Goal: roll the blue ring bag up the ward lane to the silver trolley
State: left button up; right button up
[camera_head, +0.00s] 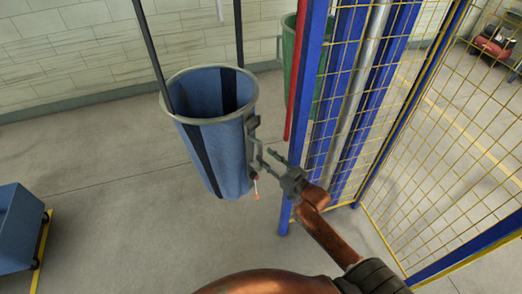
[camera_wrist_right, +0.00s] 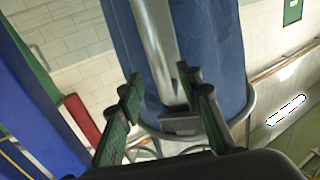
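The blue ring bag (camera_head: 215,145) hangs by dark straps, its grey round rim tilted towards me in the head view. It also fills the upper middle of the right wrist view (camera_wrist_right: 215,50). My right gripper (camera_head: 265,155) is at the bag's right side, by a grey bracket below the rim. In the right wrist view, its fingers (camera_wrist_right: 162,90) stand apart, with a grey block (camera_wrist_right: 181,125) between them, nearer the right finger. I cannot tell whether they touch it. My left gripper is out of view. I see no silver trolley.
A blue post (camera_head: 304,100) and yellow mesh fence (camera_head: 445,130) stand close right of my gripper. A green bag (camera_head: 290,65) hangs behind the post. A blue cart (camera_head: 20,228) stands at left. The floor below the blue bag is clear.

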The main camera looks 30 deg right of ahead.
aim_at(262, 153)
jog(key=shift+w+a, duration=0.2)
jog(key=shift+w, duration=0.85)
jog(key=shift+w+a, duration=0.2)
jog(key=shift+w, duration=0.8)
jog(key=shift+c, duration=0.3)
grip_shut()
